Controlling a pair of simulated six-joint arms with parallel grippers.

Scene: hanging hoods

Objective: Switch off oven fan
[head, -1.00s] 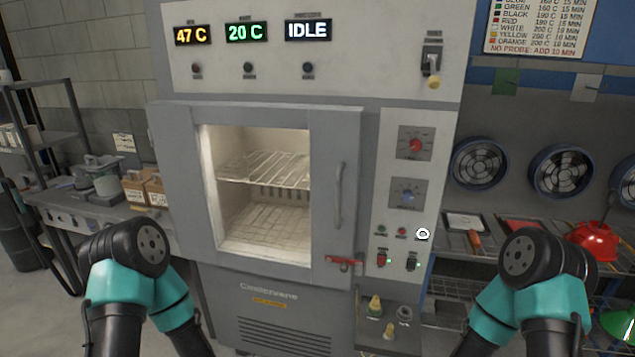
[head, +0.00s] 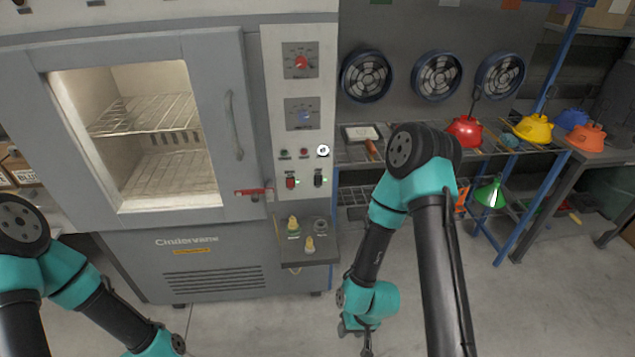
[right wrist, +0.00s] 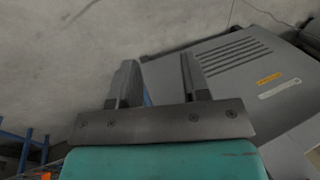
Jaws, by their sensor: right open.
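The grey oven (head: 180,240) stands at left centre in the head view, its window showing a lit, empty interior with racks. Its control panel (head: 272,110) carries a red dial (head: 301,62), a blue dial (head: 304,116), a red switch (head: 291,183) and a dark switch (head: 319,178) with a small green light beside it. The switch labels are too small to read. My right gripper (head: 366,345) hangs low, below and right of the panel, touching no switch. The right wrist view shows its fingers (right wrist: 158,78) apart and empty. My left arm shows at lower left; its gripper is out of frame.
A small shelf (head: 308,254) with bottles juts out below the switches. A rack right of the oven holds red (head: 464,131), yellow (head: 533,129) and orange (head: 586,138) hoods, with round fans (head: 437,76) behind. A green hood (head: 490,194) hangs lower. The floor in front is open.

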